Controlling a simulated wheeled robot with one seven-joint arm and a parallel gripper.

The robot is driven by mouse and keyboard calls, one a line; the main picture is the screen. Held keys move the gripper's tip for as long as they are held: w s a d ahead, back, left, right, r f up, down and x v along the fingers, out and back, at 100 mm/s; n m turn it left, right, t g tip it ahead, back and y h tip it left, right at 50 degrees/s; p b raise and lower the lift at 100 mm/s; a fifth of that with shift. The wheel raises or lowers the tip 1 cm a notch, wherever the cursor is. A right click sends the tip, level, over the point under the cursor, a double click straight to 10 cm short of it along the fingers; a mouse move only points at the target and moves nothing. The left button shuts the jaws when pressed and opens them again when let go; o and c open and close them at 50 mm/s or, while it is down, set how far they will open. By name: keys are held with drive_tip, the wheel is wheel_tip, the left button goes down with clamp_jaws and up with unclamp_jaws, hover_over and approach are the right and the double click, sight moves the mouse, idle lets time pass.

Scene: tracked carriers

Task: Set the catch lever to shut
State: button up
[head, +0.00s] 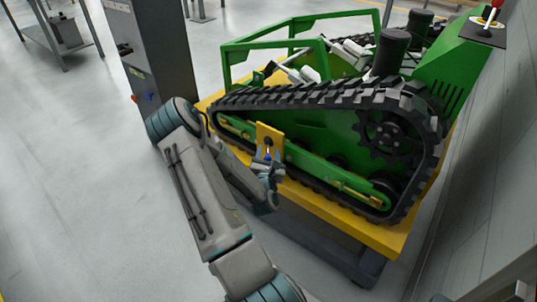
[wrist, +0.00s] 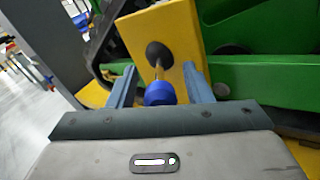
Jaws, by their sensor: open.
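The catch lever is a thin rod ending in a blue knob (wrist: 159,93). It comes out of a dark round pivot (wrist: 159,54) on a yellow plate (wrist: 175,27). In the head view the yellow plate (head: 269,134) is fixed at the side of the green tracked carrier, and the lever points down. My gripper (wrist: 160,72) is open, with one finger on each side of the knob. A gap shows between the knob and each finger. In the head view my gripper (head: 268,168) is at the plate's lower end and partly hides the knob.
The green carrier (head: 325,128) with black tracks (head: 330,92) stands on a yellow platform (head: 385,236). A grey column (head: 157,50) stands behind my arm. A red-knobbed lever (head: 493,14) is at the top right by a grey wall. Open floor lies to the left.

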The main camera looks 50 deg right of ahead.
drive_tip(key=p+v, duration=0.2)
drive_tip(key=v, duration=1)
drive_tip(key=shift+d, duration=0.1)
